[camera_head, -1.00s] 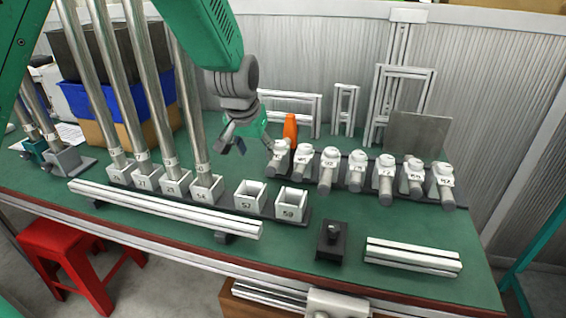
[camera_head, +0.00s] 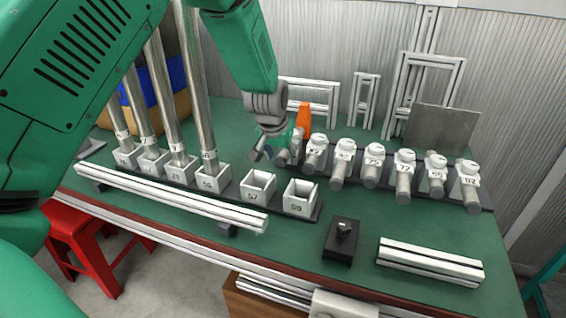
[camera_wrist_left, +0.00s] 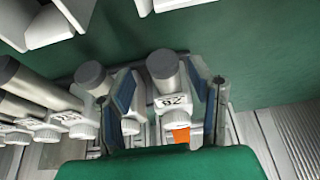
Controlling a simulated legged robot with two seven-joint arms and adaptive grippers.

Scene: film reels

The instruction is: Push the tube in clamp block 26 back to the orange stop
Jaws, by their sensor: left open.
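In the left wrist view, clamp block 26 (camera_wrist_left: 175,108) is white, with its label upside down. Its grey tube (camera_wrist_left: 163,65) points out toward the camera. The orange stop (camera_wrist_left: 181,135) lies behind this block; in the head view the orange stop (camera_head: 304,117) stands upright at the left end of the clamp row. My left gripper (camera_head: 268,154) is at that end and partly hides the block there. It is open, and in the left wrist view its fingers (camera_wrist_left: 160,95) stand either side of the tube, with nothing held. My right gripper is not in view.
Several clamp blocks with tubes (camera_head: 343,157) run to the right. Tall tubes stand in white sockets (camera_head: 212,178) at left; two sockets, 57 (camera_head: 257,187) and 59 (camera_head: 300,197), are empty. A black block (camera_head: 341,241) and white rails (camera_head: 430,263) lie in front.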

